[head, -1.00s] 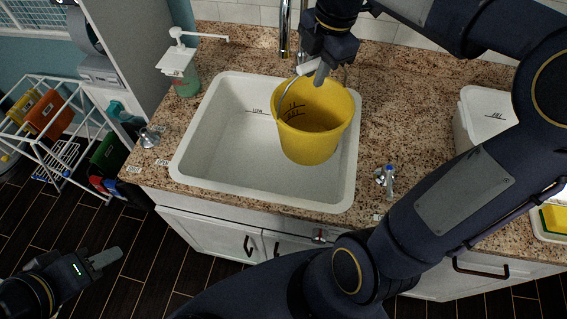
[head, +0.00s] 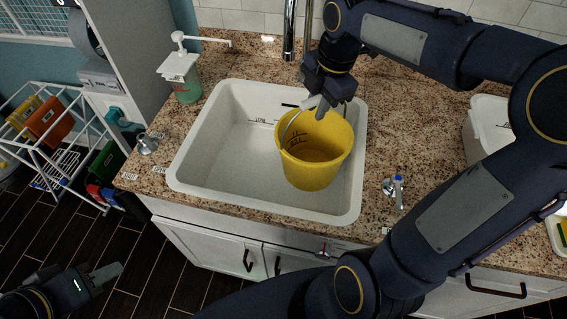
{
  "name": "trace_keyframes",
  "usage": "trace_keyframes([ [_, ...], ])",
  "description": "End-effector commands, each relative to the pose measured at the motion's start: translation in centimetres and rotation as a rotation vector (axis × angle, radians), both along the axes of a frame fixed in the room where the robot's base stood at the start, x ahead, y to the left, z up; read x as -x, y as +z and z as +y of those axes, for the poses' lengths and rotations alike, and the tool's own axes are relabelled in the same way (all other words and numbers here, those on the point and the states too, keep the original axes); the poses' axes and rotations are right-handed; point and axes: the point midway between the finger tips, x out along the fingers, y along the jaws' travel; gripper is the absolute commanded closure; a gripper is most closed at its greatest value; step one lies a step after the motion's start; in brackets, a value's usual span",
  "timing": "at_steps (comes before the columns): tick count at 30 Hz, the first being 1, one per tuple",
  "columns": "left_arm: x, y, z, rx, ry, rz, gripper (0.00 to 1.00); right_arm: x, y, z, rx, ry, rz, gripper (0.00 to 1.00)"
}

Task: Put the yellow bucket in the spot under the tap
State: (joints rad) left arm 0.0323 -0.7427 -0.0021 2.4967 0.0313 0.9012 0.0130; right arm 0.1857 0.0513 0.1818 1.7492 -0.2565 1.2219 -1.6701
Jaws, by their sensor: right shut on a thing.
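The yellow bucket (head: 322,172) is upright inside the right part of the white sink (head: 222,172). I cannot tell whether its base touches the sink floor. My right gripper (head: 318,104) is shut on the bucket's handle (head: 288,128), above its back rim.
A soap pump bottle (head: 187,86) stands at the sink's back left. Knobs (head: 147,143) and (head: 395,190) flank the sink on the granite counter (head: 395,130). A white container (head: 483,122) is at right. The sink's left half is empty.

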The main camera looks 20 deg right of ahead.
Motion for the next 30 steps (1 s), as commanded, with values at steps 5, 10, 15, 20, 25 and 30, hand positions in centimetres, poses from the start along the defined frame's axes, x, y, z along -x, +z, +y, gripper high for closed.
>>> trace_keyframes([
  [5, 0.0, 0.1, 0.0, 0.000, 0.000, 0.000, 0.64, 0.2, -4.8, 0.0, -0.002, -0.001, 0.009, 1.00],
  [10, 0.0, 0.2, 0.0, 0.000, 0.000, -0.001, 0.64, 0.1, -8.9, 0.0, -0.002, 0.000, 0.007, 1.00],
  [15, 0.0, 0.2, 0.0, 0.000, 0.000, 0.000, 0.64, 0.2, -12.5, 0.0, -0.002, -0.001, 0.008, 1.00],
  [20, 0.0, 0.9, 0.0, 0.000, 0.000, 0.000, 0.64, -1.7, -12.0, 2.4, -0.001, 0.005, 0.000, 1.00],
  [25, 0.0, 1.2, 0.0, 0.000, 0.000, 0.000, 0.64, -2.5, -12.1, 3.4, -0.001, 0.002, 0.000, 1.00],
  [30, 0.0, 1.9, 0.0, 0.000, 0.000, 0.000, 0.64, -4.1, -11.9, 5.5, -0.001, 0.004, 0.002, 1.00],
])
